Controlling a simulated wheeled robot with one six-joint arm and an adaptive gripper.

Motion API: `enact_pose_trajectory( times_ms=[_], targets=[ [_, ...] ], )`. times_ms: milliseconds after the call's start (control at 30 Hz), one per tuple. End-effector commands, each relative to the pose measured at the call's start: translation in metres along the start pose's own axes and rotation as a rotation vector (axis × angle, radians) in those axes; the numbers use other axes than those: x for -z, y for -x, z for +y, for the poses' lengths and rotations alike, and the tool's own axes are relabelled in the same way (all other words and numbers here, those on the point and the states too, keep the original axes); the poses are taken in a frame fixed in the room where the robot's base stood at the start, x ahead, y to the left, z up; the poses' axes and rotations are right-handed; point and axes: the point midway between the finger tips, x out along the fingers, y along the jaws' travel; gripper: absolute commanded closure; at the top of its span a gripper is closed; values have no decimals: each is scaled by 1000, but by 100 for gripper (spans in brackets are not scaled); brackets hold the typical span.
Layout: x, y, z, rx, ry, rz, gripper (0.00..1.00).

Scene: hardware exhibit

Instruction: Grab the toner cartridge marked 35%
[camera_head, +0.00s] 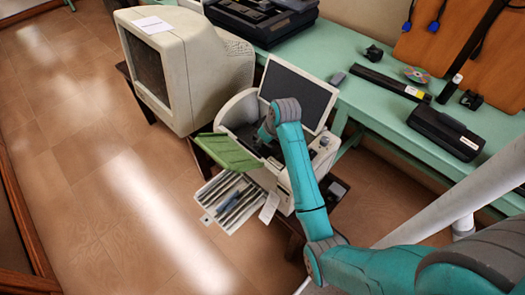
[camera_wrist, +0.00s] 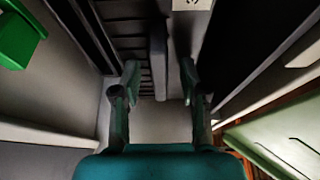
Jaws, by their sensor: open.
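My gripper (camera_wrist: 159,72) is open, with its two fingers on either side of a narrow dark grey upright bar (camera_wrist: 158,45) in the wrist view. I cannot tell whether they touch it. In the head view my gripper is down inside the opened beige printer (camera_head: 287,187), mostly hidden by my arm. A white label (camera_wrist: 190,4) is cut off at the top of the wrist view and its marking is unreadable. Two long black cartridge-like units, one farther (camera_head: 385,81) and one nearer (camera_head: 445,132), lie on the green table with small labels. No 35% mark is legible.
The green table (camera_head: 345,95) carries a disc (camera_head: 417,75) and small black parts. A beige monitor (camera_head: 190,65) stands left of the printer. The printer's green flap (camera_head: 228,153) and paper tray (camera_head: 212,195) stick out. Dark walls crowd my fingers on both sides.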

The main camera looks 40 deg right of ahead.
Motion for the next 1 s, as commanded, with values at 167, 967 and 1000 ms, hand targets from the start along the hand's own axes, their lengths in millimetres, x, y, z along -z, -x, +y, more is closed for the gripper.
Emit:
enact_pose_trajectory(
  times_ms=[167, 967, 1000],
  targets=[
    [0, -1, 0, 0, 0, 0, 56],
    [6, 4, 0, -1, 0, 2, 100],
    [10, 7, 0, -2, 1, 4, 100]
  ],
)
